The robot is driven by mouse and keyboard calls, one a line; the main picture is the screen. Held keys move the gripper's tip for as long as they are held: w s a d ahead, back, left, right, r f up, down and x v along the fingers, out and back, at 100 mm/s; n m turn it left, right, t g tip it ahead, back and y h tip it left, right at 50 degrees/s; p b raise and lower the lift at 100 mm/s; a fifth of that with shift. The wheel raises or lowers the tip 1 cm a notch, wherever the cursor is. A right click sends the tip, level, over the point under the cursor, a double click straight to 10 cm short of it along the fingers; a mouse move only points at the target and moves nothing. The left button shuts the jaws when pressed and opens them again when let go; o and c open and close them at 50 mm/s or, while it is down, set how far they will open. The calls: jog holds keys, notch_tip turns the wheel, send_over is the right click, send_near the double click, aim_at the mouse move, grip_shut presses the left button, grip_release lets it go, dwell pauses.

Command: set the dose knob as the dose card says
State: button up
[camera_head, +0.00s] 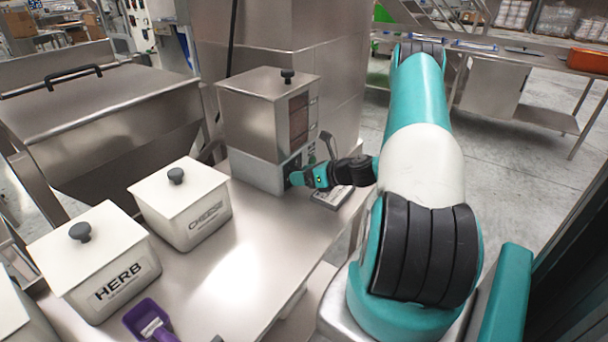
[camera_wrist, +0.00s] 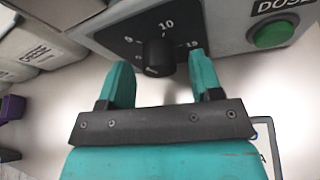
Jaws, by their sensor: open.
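The dose knob (camera_wrist: 158,57) is a black round knob on a dark dial plate in the wrist view. The plate shows 10 at the top, 15 to the right and smaller numbers to the left. I cannot tell surely where the knob points. My gripper (camera_wrist: 159,62) is open, its teal fingers on either side of the knob; contact is not clear. In the head view my gripper (camera_head: 298,179) is at the lower front of the steel dosing machine (camera_head: 262,115), and the knob is hidden. I cannot make out a readable dose card.
A green button (camera_wrist: 273,35) under a DOSE label is right of the dial. A HERB bin (camera_head: 95,262), another lidded bin (camera_head: 185,205) and a purple scoop (camera_head: 150,322) stand left. The middle steel counter (camera_head: 235,270) is clear.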

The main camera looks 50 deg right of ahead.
jog(key=c, duration=0.9)
jog(key=shift+m+y+p, duration=0.4)
jog(key=shift+p, duration=0.05)
jog(key=shift+m+y, duration=0.8)
jog(key=shift+m, duration=0.4)
jog(key=o, duration=0.9)
